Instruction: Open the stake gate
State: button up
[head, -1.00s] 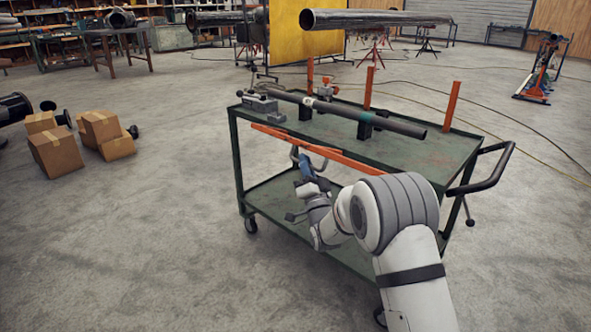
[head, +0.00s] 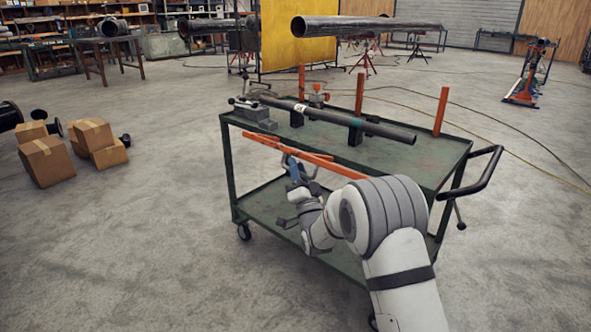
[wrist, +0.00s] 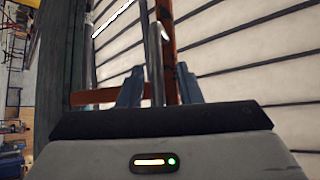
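The stake gate (head: 290,148) is a set of thin orange bars along the near long side of a green cart (head: 425,165), just below its top edge. My gripper (head: 291,166), with blue fingers, is at the gate from the near side, below the bars. In the wrist view my fingers (wrist: 157,88) stand apart on either side of a grey metal rod (wrist: 156,65), with gaps showing beside it. Orange bars (wrist: 95,97) show behind the fingers. The fingers' contact with the rod is not clear.
A dark pipe (head: 385,129) lies on supports on the cart top, beside a grey vise (head: 253,113). Several orange stakes (head: 441,110) stand along the far edge. Cardboard boxes (head: 48,160) sit on the floor at left. The floor left of the cart is open.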

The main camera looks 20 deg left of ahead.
jog(key=p+v, duration=0.1)
jog(key=v, duration=0.7)
jog(key=shift+f, duration=0.15)
jog(key=w+b+v, duration=0.1)
jog(key=b+v, duration=0.5)
jog(key=v, duration=0.2)
jog(key=shift+s+d+f+b, duration=0.25)
jog(key=shift+d+f+b, duration=0.1)
jog(key=shift+d+f, duration=0.2)
dwell(0.4)
jog(key=shift+f+b, duration=0.1)
jog(key=shift+b, duration=0.45)
jog(key=shift+a, duration=0.1)
